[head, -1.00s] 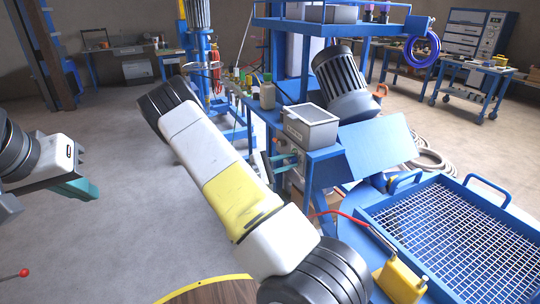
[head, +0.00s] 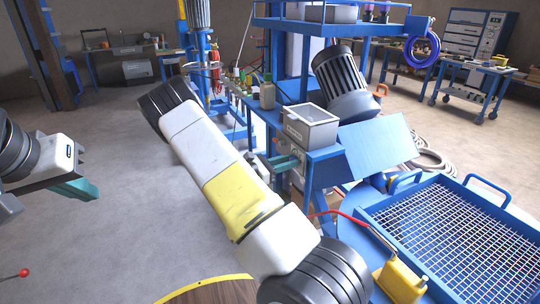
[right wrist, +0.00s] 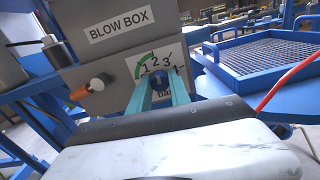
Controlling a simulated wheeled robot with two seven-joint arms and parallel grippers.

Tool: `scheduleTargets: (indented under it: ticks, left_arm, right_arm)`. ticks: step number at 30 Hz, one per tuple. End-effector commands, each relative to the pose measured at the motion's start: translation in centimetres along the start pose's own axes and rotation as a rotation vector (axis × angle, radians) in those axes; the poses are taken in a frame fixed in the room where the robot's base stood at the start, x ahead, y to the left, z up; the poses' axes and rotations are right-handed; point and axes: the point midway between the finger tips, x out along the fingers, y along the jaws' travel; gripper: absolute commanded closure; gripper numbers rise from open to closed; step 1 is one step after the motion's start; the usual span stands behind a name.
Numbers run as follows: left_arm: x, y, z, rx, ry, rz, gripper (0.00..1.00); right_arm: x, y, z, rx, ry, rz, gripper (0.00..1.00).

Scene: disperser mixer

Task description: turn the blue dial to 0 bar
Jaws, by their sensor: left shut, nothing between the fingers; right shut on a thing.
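The grey blow box (right wrist: 115,50) fills the upper middle of the right wrist view and also shows in the head view (head: 311,128). The blue dial (right wrist: 160,80) is on its face, below a scale with a green arc and the numbers 1 to 4. My right gripper (right wrist: 159,88) is shut on the dial, with one teal finger on each side. The fingers hide part of the dial and the low end of the scale, so I cannot read its setting. My left gripper (head: 82,190) is shut and empty, over the floor at the left.

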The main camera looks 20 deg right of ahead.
Motion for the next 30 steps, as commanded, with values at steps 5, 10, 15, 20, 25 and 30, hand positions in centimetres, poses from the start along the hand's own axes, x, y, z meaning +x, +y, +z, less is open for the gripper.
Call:
scheduleTargets:
  ticks: [5, 10, 15, 20, 25, 30]
  left_arm:
    - [0.0, 0.0, 0.0, 0.0, 0.0, 0.0, 1.0]
    - [0.0, 0.0, 0.0, 0.0, 0.0, 0.0, 1.0]
    - [0.0, 0.0, 0.0, 0.0, 0.0, 0.0, 1.0]
    - [0.0, 0.0, 0.0, 0.0, 0.0, 0.0, 1.0]
    - [0.0, 0.0, 0.0, 0.0, 0.0, 0.0, 1.0]
    - [0.0, 0.0, 0.0, 0.0, 0.0, 0.0, 1.0]
  right_arm:
    - [-0.08, 0.02, -0.05, -0.049, 0.002, 0.001, 1.0]
    - [-0.08, 0.03, -0.05, -0.069, 0.002, 0.001, 1.0]
    - [-0.08, 0.03, -0.05, -0.072, 0.002, 0.001, 1.0]
    - [-0.09, 0.04, -0.06, -0.071, 0.002, 0.002, 1.0]
    - [-0.08, 0.03, -0.04, -0.071, 0.001, 0.001, 0.55]
    - [-0.04, 0.02, -0.03, -0.07, 0.001, 0.001, 0.55]
